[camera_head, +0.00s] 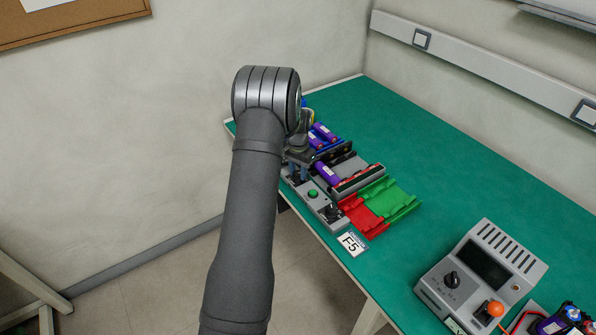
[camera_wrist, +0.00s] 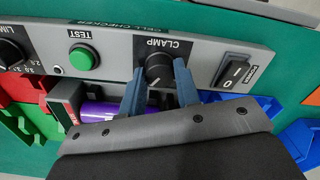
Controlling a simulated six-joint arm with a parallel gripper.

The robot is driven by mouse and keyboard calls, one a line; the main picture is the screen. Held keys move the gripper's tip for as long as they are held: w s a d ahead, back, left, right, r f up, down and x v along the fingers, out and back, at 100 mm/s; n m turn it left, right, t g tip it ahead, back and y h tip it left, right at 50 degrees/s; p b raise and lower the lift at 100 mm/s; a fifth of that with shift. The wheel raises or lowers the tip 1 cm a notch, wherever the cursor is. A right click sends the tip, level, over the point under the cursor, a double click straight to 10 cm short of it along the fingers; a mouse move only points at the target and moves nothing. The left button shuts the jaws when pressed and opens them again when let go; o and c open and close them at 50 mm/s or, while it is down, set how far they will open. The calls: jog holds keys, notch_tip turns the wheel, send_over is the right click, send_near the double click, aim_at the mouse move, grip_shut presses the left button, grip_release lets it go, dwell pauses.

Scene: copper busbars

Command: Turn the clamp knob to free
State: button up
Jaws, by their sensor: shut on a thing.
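The clamp knob (camera_wrist: 159,68) is a black round knob with a light pointer line, under the label CLAMP on a grey panel (camera_wrist: 115,50) in the wrist view. My gripper (camera_wrist: 159,80) has its two blue-grey fingers on either side of the knob and is shut on it. The pointer line slants toward the lower left. In the head view the knob is hidden behind my arm and gripper, and the grey panel (camera_head: 315,200) shows in part.
The panel also carries a green TEST button (camera_wrist: 84,57), a black LIMIT knob (camera_wrist: 10,53) and a power rocker switch (camera_wrist: 233,73). A purple cell (camera_wrist: 103,112) lies behind the fingers. Red (camera_head: 361,216) and green (camera_head: 389,197) trays and a grey meter box (camera_head: 482,272) stand on the green table.

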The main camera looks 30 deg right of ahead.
jog(key=n, duration=0.4)
jog(key=shift+n, duration=0.3)
jog(key=n, duration=0.3)
jog(key=shift+n, duration=0.3)
jog(key=n, duration=0.3)
jog(key=shift+n, duration=2.2)
jog(key=o, duration=1)
jog(key=shift+c, duration=0.2)
